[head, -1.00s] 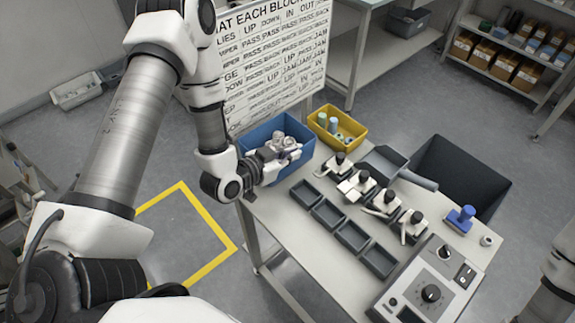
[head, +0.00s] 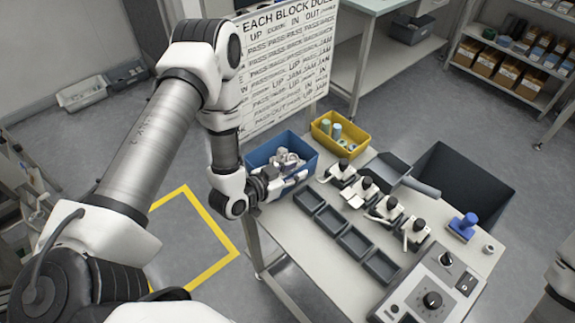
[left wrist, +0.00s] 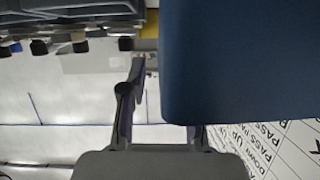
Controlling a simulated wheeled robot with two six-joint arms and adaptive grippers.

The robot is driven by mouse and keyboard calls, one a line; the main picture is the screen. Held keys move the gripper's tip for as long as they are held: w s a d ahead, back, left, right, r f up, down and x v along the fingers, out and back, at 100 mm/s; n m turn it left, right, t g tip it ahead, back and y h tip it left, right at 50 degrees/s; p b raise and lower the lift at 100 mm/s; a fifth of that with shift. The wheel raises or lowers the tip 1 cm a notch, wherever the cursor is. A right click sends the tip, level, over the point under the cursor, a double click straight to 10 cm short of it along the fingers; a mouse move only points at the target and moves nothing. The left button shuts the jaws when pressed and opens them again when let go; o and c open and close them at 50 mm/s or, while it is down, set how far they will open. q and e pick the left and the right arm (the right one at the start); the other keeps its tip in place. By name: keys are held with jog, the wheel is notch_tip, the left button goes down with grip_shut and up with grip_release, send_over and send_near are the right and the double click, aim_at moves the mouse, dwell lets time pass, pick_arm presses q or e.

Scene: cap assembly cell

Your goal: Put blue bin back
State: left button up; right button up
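The blue bin (head: 256,157) stands at the far left corner of the table, left of the yellow bin. My left gripper (head: 290,170) is at the bin's near side, its fingers overlapping the bin in the head view and hiding part of it. In the left wrist view the bin's dark blue wall (left wrist: 240,60) fills the upper right. There my left gripper (left wrist: 163,100) has its fingers apart; one finger shows clear of the bin, the other is mostly hidden behind it. I cannot tell whether either finger touches the bin. My right gripper is not in view.
The yellow bin (head: 326,138) with light cylinders stands close by on the right. Several shallow dark trays (head: 353,242) and black-knobbed fixtures (head: 386,208) fill the middle of the table. A lettered board (head: 285,70) rises behind. A yellow floor outline (head: 222,236) surrounds bare floor.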

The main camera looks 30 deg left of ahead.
pick_arm(q)
jog(key=b+v, duration=0.1)
jog(key=v, duration=0.6)
jog(key=shift+a, duration=0.1)
jog(key=v, duration=0.5)
jog(key=s+d+f+g, duration=0.1)
jog(key=f+g, duration=0.1)
jog(key=f, duration=0.1)
jog(key=s+d+f+g, duration=0.1)
jog(key=s+f+g, duration=0.1)
jog(key=f, duration=0.1)
jog(key=s+d+f+g, duration=0.1)
jog(key=f+g, duration=0.1)
jog(key=f, duration=0.1)
jog(key=shift+s+d+f+n+p, duration=0.1)
jog(key=shift+s+d+n+p, duration=0.2)
jog(key=shift+d+n+p, duration=0.1)
jog(key=s+f+n+g+y, duration=0.3)
jog(key=s+f+g, duration=0.3)
jog(key=s, duration=0.5)
jog(key=shift+f+n+g+y, duration=0.4)
jog(key=shift+g+y, duration=0.1)
jog(key=shift+g, duration=0.2)
